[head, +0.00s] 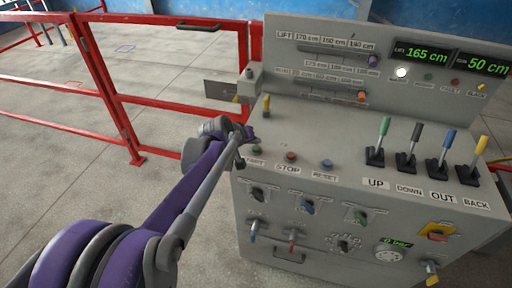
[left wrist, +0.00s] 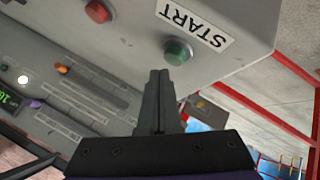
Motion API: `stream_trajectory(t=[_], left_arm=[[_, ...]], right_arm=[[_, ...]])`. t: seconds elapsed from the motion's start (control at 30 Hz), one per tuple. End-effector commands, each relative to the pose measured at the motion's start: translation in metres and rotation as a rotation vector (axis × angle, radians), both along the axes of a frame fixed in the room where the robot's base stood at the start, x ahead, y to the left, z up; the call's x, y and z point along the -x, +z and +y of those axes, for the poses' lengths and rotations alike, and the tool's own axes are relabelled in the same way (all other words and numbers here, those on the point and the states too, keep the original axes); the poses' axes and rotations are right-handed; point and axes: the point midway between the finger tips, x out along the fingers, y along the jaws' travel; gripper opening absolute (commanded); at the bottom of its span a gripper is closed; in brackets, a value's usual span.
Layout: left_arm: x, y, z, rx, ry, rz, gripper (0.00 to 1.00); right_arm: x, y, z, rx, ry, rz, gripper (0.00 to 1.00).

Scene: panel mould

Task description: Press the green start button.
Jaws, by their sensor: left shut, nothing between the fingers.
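The green start button (head: 256,150) sits at the left end of the grey console's top ledge, above the START label. It also shows in the left wrist view (left wrist: 177,51), beside its START label (left wrist: 194,22). My left gripper (head: 241,160) is shut and empty, close to the left edge of the console near the button. In the left wrist view its closed fingers (left wrist: 158,75) point toward the button, with a small gap in the picture. I cannot tell if they touch it. My right gripper is not in view.
A red stop button (head: 290,156) and blue reset button (head: 326,164) sit right of the green one. Several levers, including a green-handled one (head: 380,140), stand further right. Red railing (head: 180,105) runs behind the console's left side. The floor at left is clear.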

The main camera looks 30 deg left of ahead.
Motion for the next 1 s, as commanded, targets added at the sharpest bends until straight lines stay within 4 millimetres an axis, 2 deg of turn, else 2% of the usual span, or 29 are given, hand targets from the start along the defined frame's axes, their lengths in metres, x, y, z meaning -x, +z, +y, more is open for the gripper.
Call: stream_trajectory(t=[1.0], left_arm=[[0.0000, -0.0092, -0.0001, 0.000, 0.000, 0.000, 0.00]], right_arm=[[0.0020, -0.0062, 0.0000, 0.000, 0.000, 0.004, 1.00]])
